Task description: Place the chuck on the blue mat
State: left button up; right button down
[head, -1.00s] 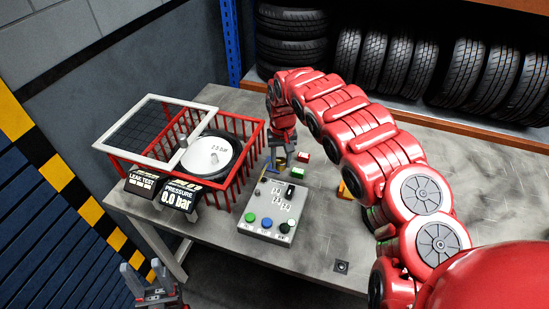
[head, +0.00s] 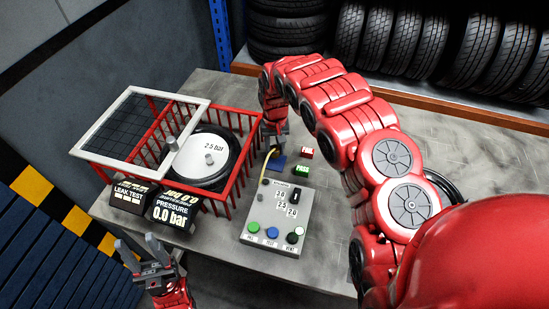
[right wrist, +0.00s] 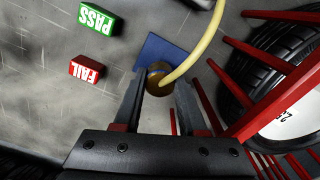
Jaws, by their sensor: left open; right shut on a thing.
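My right gripper (right wrist: 158,98) is shut on the brass chuck (right wrist: 158,77), which has a yellow hose (right wrist: 200,45) running from it. In the right wrist view the chuck overlaps the near edge of the blue mat (right wrist: 158,48); I cannot tell whether it touches the mat. In the head view the blue mat (head: 278,166) lies on the table beside the red cage, just below my right gripper (head: 271,141). The chuck is mostly hidden there. My left gripper (head: 140,254) is open and empty at the lower left, off the table's front edge.
The red cage (head: 240,180) with a tyre and white-framed lid (head: 128,130) stands left of the mat. Green PASS (head: 301,170) and red FAIL (head: 307,153) blocks sit right of it. A control box (head: 278,217) is in front.

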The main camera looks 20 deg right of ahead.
aim_at(275, 150)
jog(key=shift+w+f, duration=0.1)
jog(key=shift+f, duration=0.1)
notch_tip(275, 150, down, 3)
jog(key=shift+r+p, duration=0.2)
jog(key=shift+p, duration=0.45)
jog(key=shift+f, duration=0.35)
jog(key=shift+f, duration=0.15)
jog(key=shift+c, duration=2.4)
grip_release()
